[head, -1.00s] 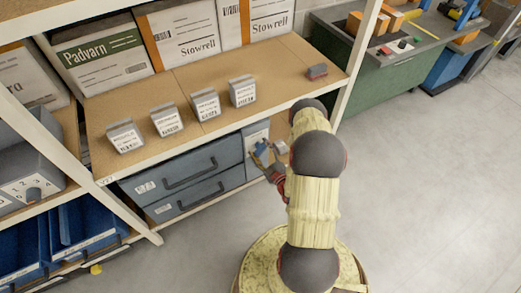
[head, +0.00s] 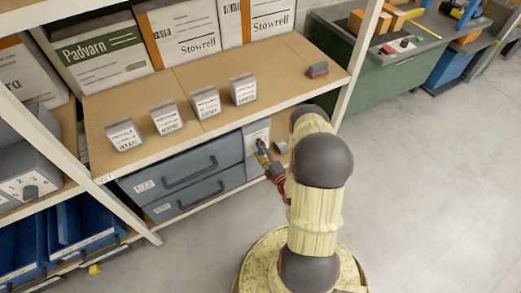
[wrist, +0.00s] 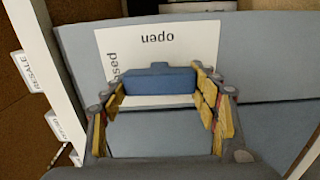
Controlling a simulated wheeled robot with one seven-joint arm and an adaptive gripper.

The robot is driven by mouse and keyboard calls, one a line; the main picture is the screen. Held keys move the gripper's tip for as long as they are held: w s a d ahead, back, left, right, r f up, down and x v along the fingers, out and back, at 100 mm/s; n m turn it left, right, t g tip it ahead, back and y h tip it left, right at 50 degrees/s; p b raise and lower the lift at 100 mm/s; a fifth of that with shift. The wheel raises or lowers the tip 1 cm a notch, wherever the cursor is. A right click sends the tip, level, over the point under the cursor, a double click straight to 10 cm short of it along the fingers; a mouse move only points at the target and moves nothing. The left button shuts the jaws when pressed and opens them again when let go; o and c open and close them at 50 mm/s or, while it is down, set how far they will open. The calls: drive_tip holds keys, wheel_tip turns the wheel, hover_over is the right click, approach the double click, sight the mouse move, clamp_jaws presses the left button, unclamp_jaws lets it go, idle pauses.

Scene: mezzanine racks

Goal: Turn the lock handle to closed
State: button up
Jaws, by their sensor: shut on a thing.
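The lock handle (wrist: 165,80) is a blue bar in front of a white label plate (wrist: 190,42) on the grey cabinet front. In the wrist view the plate reads "open" upside down above the handle; a partly hidden word, seemingly "closed", runs down its left side. A small tab on the bar sits on the side toward "open". My gripper (wrist: 160,88) has its yellow-padded fingers on both ends of the bar, shut on it. In the head view my gripper (head: 268,164) is at the white plate (head: 257,133), right of the drawers, and the handle is mostly hidden.
Two grey-blue drawers (head: 190,165) with bar handles are left of the lock. The wooden shelf (head: 215,125) above carries several small labelled boxes and a dark red-grey block (head: 317,70). A white rack post (head: 355,60) stands right; open floor (head: 430,190) lies beyond.

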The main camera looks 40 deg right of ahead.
drive_tip(key=shift+n, duration=0.3)
drive_tip(key=o, duration=1.1)
drive_tip(key=shift+o, duration=0.3)
drive_tip(key=v, duration=1.2)
drive_tip(key=shift+f, duration=0.1)
